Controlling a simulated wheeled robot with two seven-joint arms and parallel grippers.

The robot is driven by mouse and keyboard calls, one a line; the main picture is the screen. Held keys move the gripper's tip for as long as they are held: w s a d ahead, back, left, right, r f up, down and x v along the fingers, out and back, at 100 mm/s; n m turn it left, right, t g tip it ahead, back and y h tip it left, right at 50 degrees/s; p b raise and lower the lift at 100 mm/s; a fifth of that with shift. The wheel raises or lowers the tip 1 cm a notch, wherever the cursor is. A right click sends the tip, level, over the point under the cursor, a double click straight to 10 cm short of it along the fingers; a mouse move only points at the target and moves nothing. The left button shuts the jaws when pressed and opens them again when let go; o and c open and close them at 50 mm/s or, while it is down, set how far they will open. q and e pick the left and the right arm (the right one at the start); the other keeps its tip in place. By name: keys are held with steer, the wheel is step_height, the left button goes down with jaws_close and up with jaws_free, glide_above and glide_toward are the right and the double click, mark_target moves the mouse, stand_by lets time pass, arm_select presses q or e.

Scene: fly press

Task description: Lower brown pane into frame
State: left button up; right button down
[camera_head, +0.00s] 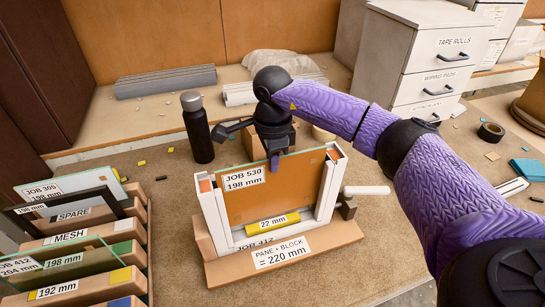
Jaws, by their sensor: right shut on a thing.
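The brown pane (289,190) stands upright between the two side posts of the white frame (214,218). A label on it reads JOB 530, 198 mm. My right gripper (275,160) points down and is shut on the pane's top edge. A yellow block (266,224) marked 22 mm lies at the bottom of the frame, along the pane's lower edge. Whether the pane rests on the block is hard to tell. The frame sits on a wooden base (335,238) with a label reading PANE + BLOCK = 220 mm. My left gripper is not in view.
A rack (135,255) of other panes and slats stands at the left. A dark bottle (197,128) stands behind the frame. A white handle (367,190) juts out at the frame's right. White drawers (437,53) and black tape (491,132) are at the right. Small scraps lie about.

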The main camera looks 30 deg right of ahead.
steer(key=shift+f+b, duration=1.2)
steer(key=shift+f, duration=0.55)
steer(key=c, duration=0.7)
jaws_free()
steer(key=shift+r, duration=0.1)
step_height(320, 180, up, 10)
steer(key=shift+f, duration=0.1)
